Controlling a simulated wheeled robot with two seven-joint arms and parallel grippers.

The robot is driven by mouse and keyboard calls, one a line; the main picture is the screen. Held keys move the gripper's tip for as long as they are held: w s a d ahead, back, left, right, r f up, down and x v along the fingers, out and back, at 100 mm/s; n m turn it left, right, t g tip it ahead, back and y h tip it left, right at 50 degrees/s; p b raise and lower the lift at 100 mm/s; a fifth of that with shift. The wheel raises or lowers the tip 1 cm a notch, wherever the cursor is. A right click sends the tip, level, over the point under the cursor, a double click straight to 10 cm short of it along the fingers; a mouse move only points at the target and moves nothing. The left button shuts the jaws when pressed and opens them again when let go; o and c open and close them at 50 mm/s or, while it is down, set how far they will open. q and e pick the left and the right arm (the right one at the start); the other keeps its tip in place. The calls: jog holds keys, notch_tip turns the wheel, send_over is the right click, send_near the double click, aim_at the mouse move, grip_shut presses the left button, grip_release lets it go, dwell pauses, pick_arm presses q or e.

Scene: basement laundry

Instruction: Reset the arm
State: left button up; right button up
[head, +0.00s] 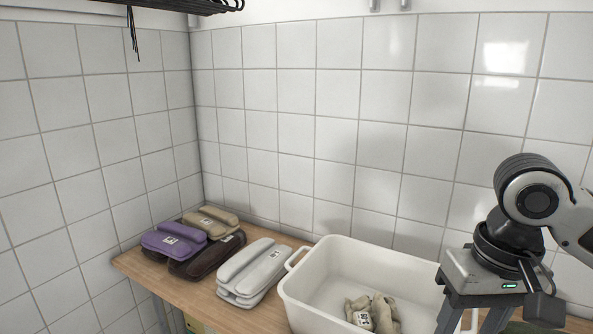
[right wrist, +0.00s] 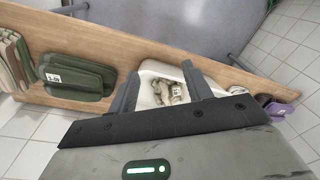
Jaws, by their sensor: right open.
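My right arm comes in at the right of the head view, with its right gripper (head: 468,322) pointing down at the right end of a white bin (head: 300,287). In the right wrist view the right gripper (right wrist: 160,72) has its two grey fingers apart with nothing held between them. The white bin (right wrist: 149,66) shows beyond the fingers. A beige, lumpy item with a white label (head: 382,311) lies in the bin, and it also shows in the right wrist view (right wrist: 172,92). My left gripper is in neither view.
The bin stands on a wooden shelf (head: 180,290) against tiled walls. Left of it lie folded white (head: 250,270), purple (head: 174,241), dark brown (head: 212,254) and tan (head: 210,220) bundles. Green bundles (right wrist: 82,72) lie on the shelf's other side. Space above the bundles is clear.

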jog(key=w+a+f+n+t+y, duration=0.1)
jog(key=w+a+f+t+y, duration=0.15)
jog(key=a+f, duration=0.45)
jog(key=w+a+f+n+t+y, duration=0.1)
jog(key=w+a+f+t+y, duration=0.2)
jog(key=a+f, duration=0.5)
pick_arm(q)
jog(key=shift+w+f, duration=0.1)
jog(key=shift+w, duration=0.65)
pick_arm(e)
jog(key=s+d+f+t+h, duration=0.2)
jog(key=s+d+f, duration=0.2)
jog(key=s+f, duration=0.2)
jog(key=s+d+f+t+h, duration=0.1)
jog(key=s+d+f+t, duration=0.1)
jog(key=s+f, duration=0.4)
notch_tip(320, 180, down, 5)
jog(key=shift+d+f+n+h, duration=0.15)
jog(key=shift+d+n+h, duration=0.2)
jog(key=shift+d, duration=0.5)
